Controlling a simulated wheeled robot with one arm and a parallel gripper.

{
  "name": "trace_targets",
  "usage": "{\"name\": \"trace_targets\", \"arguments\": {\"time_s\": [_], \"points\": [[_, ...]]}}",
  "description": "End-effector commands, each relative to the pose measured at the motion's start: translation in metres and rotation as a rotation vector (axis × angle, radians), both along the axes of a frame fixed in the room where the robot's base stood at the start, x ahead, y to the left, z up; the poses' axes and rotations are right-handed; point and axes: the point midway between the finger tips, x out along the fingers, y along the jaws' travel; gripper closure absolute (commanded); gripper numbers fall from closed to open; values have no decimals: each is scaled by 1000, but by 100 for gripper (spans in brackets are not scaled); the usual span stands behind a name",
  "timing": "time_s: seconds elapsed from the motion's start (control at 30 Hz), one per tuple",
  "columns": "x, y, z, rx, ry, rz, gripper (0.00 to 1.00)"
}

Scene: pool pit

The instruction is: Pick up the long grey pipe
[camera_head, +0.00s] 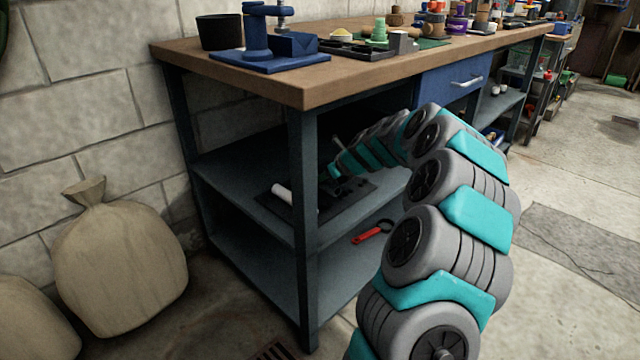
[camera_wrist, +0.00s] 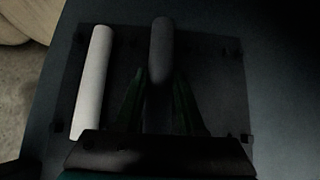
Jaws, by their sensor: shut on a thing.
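The long grey pipe (camera_wrist: 161,45) is in the middle of the wrist view, dark and round-ended, pointing away from me. My gripper (camera_wrist: 161,76) is shut on it, with one dark green finger on each side. The pipe's near part is hidden in shadow between the fingers. In the head view my arm reaches into the workbench's middle shelf, and the gripper is small and dark there. I cannot tell from these views whether the pipe is clear of the surface below.
A white pipe (camera_wrist: 93,80) lies left of the grey one on a dark tray (camera_wrist: 220,85); it also shows in the head view (camera_head: 296,198). A bench leg (camera_head: 304,230) and the worktop (camera_head: 300,88) bound the shelf. A red-handled tool (camera_head: 368,236) lies lower.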

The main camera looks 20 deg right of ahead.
Motion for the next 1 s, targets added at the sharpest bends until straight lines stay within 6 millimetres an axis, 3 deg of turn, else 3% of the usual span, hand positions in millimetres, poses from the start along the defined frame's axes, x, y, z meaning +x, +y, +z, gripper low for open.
{"name": "trace_targets", "arguments": {"time_s": [0.1,0.37,0.7,1.0], "points": [[0,-1,18,-5,-3,0,100],[-46,-19,20,2,0,-3,100],[-118,-47,26,1,0,-2,100],[-146,-57,28,0,1,1,100]]}}
